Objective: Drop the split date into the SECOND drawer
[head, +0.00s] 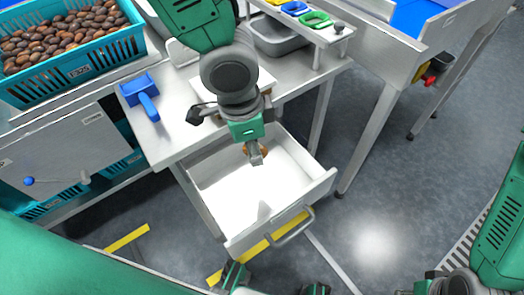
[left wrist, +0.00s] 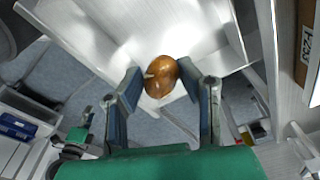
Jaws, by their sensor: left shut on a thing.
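The split date (left wrist: 160,76) is brown and glossy, with a pale mark on its side. My left gripper (left wrist: 160,92) is shut on it, with one finger on each side. In the head view my left gripper (head: 255,154) points down over the open drawer (head: 320,187), and only a little of the date shows at its fingertips. The drawer is white inside and looks empty apart from a shadow. A label on the drawer cannot be read in the head view. My right gripper (head: 455,284) is only partly in view at the lower right, and its fingers cannot be made out.
A teal crate (head: 85,70) full of dates stands at the upper left. A blue scoop (head: 141,95) lies on the metal table (head: 165,142). A grey bin (head: 275,38) and small coloured trays (head: 295,8) are at the back. Grey floor is clear at right.

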